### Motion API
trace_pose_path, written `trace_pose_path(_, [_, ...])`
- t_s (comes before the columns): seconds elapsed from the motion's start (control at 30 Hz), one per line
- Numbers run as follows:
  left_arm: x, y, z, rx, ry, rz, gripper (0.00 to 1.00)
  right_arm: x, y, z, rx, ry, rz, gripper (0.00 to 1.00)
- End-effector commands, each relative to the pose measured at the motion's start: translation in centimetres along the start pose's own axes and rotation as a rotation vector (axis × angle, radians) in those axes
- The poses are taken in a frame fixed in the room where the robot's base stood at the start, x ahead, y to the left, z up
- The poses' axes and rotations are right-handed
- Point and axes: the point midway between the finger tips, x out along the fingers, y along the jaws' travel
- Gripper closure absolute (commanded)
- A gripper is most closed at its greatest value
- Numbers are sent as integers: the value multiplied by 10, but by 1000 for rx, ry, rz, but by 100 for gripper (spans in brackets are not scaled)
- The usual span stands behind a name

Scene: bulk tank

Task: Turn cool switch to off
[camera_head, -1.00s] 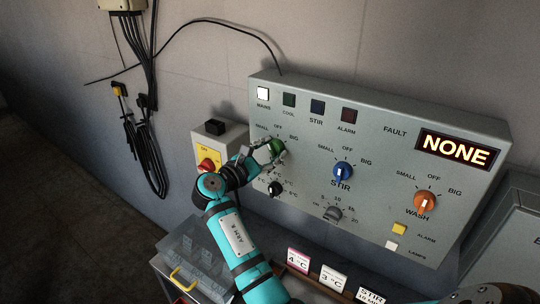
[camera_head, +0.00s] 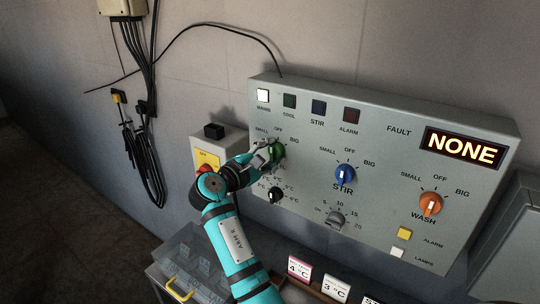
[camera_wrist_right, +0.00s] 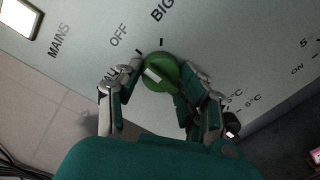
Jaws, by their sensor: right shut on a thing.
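The green cool knob (camera_head: 279,151) is at the left of the grey control panel (camera_head: 380,125), under the SMALL, OFF and BIG marks. My right gripper (camera_head: 267,156) is at this knob, its fingers around the knob's sides. In the right wrist view the green knob (camera_wrist_right: 160,72) sits between the two fingers of the right gripper (camera_wrist_right: 157,88). Its white mark faces the left side of the dial, towards the SMALL and OFF side; the exact position is hard to tell. The SMALL label is partly hidden by a finger. My left gripper is out of view.
The blue stir knob (camera_head: 345,175) and orange wash knob (camera_head: 430,204) are to the right. A small black knob (camera_head: 275,195) is just below the gripper. A box with a yellow plate (camera_head: 207,159) stands close at left. Label cards (camera_head: 299,269) stand below the panel.

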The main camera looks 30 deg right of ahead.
Motion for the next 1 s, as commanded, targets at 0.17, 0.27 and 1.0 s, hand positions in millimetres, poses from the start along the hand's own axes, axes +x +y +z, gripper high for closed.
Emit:
trace_pose_path(0.17, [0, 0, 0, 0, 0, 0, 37, 0, 2, 1, 4, -2, 4, 92])
trace_pose_path(0.27, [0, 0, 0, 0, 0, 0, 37, 0, 3, 1, 3, -2, 4, 92])
trace_pose_path(1.0, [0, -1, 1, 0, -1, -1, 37, -2, 35, 17, 9, -2, 4, 37])
